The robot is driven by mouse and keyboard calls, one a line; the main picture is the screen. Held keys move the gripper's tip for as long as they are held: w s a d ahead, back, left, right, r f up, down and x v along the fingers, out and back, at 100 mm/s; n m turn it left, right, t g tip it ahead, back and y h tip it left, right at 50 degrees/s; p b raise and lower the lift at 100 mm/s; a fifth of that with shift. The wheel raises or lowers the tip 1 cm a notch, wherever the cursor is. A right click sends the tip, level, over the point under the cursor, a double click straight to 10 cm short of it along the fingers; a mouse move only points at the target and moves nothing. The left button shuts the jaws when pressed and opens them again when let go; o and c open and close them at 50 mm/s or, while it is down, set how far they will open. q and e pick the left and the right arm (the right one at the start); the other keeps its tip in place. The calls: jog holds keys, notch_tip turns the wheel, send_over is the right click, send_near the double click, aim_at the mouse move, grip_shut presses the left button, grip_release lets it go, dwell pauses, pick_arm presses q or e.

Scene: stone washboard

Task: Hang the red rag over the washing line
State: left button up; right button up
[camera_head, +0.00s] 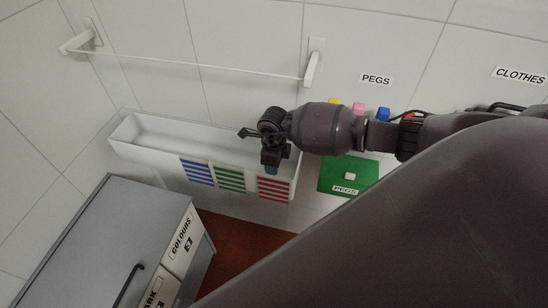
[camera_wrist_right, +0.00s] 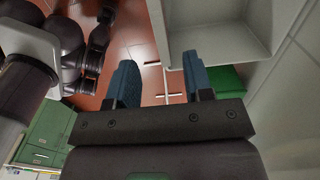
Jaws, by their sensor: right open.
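The red-striped rag (camera_head: 273,189) hangs on the front wall of a white trough (camera_head: 130,145), at its right end. The washing line (camera_head: 190,66) is a thin white line between two wall brackets above the trough, with nothing hanging on it. My right gripper (camera_head: 270,168) is just above the red rag at the trough's front rim. In the right wrist view its two blue-grey fingers (camera_wrist_right: 161,72) stand apart. Thin red-and-white strips show between and beyond them; I cannot tell if these are the rag. My left gripper is not in view.
A blue-striped rag (camera_head: 198,173) and a green-striped rag (camera_head: 230,179) hang left of the red one. A grey cabinet (camera_head: 105,235) stands at lower left. The wall around the line is clear.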

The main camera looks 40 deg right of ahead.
aim_at(274, 180)
jog(key=shift+f+b, duration=1.1)
jog(key=shift+f, duration=0.75)
jog(key=shift+f+b, duration=1.85)
jog(key=shift+f, duration=0.5)
jog(key=shift+f+b, duration=0.4)
jog(key=shift+f, duration=0.2)
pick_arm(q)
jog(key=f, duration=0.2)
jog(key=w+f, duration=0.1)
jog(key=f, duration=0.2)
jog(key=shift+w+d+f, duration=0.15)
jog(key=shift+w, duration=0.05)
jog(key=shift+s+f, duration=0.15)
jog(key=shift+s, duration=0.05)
pick_arm(e)
jog(key=shift+c, duration=0.7)
jog(key=c, duration=0.7)
grip_shut()
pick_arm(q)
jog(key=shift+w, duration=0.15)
